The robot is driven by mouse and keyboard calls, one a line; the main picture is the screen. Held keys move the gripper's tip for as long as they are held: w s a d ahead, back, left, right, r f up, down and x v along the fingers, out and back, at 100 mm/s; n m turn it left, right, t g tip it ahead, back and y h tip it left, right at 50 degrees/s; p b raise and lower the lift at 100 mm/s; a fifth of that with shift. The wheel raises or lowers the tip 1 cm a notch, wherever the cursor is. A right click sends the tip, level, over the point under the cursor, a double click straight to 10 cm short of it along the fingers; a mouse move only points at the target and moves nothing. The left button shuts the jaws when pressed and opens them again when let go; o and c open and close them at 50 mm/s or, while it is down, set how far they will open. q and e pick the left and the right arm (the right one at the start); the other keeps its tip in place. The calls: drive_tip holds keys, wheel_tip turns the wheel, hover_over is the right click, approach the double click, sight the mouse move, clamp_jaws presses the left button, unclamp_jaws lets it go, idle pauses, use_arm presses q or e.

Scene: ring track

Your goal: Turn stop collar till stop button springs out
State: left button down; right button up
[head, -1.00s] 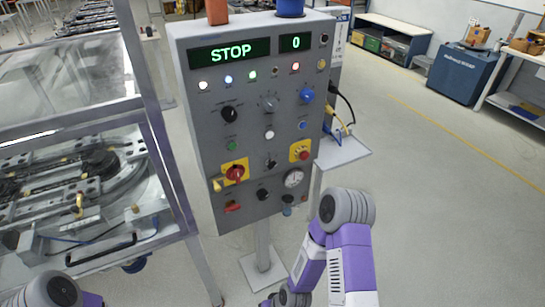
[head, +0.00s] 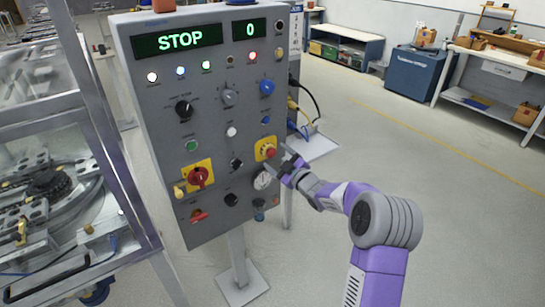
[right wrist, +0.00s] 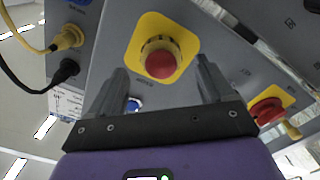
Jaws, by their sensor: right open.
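The stop button (head: 271,152) is a red cap on a yellow square plate on the right side of the grey control panel (head: 222,150). In the right wrist view the red button (right wrist: 160,63) faces me, with the paler stop collar (right wrist: 158,43) around its base. My right gripper (head: 284,158) is open in front of the button, just to its right in the head view. In the right wrist view its two fingers (right wrist: 160,72) stand either side of the button, apart from it, with nothing held. My left gripper is not in view.
The panel display (head: 180,39) reads STOP and the counter (head: 250,29) reads 0. A red rotary switch (head: 199,177) on a yellow plate, a gauge (head: 262,180) and other knobs are nearby. Cables (head: 303,107) hang beside a side shelf (head: 312,147). A framed machine stands left.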

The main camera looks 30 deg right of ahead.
sight(273, 155)
drive_tip(key=shift+w+a, duration=0.2)
drive_tip(key=shift+w, duration=1.4)
drive_tip(key=c, duration=1)
drive_tip(key=shift+c, duration=0.2)
